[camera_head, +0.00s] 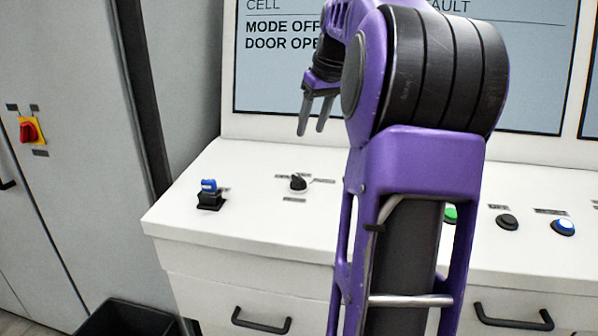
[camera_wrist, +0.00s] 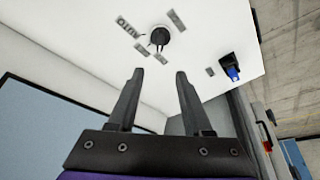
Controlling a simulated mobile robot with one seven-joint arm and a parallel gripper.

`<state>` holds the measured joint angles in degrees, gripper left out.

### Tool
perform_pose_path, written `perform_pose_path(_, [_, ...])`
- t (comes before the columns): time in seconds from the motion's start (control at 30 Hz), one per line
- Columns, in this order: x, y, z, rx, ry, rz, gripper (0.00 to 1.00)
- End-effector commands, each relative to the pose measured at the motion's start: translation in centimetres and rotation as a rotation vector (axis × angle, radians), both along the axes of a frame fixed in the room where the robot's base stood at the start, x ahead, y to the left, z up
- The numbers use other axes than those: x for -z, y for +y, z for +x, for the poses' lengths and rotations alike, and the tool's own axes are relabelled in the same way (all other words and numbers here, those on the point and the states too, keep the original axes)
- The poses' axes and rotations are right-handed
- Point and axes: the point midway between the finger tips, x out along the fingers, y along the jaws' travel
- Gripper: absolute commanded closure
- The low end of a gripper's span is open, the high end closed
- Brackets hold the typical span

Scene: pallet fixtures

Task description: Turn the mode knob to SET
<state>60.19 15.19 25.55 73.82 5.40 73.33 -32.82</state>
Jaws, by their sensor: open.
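The mode knob (camera_head: 298,183) is a small black knob on the white sloped console, with small labels around it. In the wrist view the knob (camera_wrist: 160,36) lies ahead of the fingertips, roughly in line with the gap between them. One label there appears to read AUTO; I cannot make out which one is SET or exactly where the knob points. My gripper (camera_head: 311,130) is open and empty, with its fingers pointing down above and behind the knob, apart from it. Both fingers of my gripper (camera_wrist: 159,72) show in the wrist view.
A blue-topped switch (camera_head: 209,187) stands left of the knob. A green button (camera_head: 450,214), a black button (camera_head: 507,222) and a blue button (camera_head: 563,227) sit to the right. The screen (camera_head: 280,75) behind reads MODE OFF, partly hidden by my arm. A grey cabinet with a red switch (camera_head: 30,131) stands left.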

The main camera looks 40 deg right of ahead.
Motion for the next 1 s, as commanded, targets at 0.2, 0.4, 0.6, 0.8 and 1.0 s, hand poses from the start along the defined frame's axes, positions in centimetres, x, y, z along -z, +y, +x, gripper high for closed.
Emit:
perform_pose_path(0.2, [4.6, -0.1, 1.8, 0.000, 0.002, 0.003, 0.50])
perform_pose_path(0.4, [8.7, -0.2, 3.5, 0.001, 0.001, 0.004, 0.50])
perform_pose_path(0.6, [12.0, -0.3, 4.9, 0.001, -0.001, 0.003, 0.50])
perform_pose_path(0.8, [13.9, -0.4, 5.7, 0.001, -0.001, 0.002, 0.50])
perform_pose_path(1.0, [14.3, -0.4, 6.0, 0.002, -0.002, 0.001, 0.50])
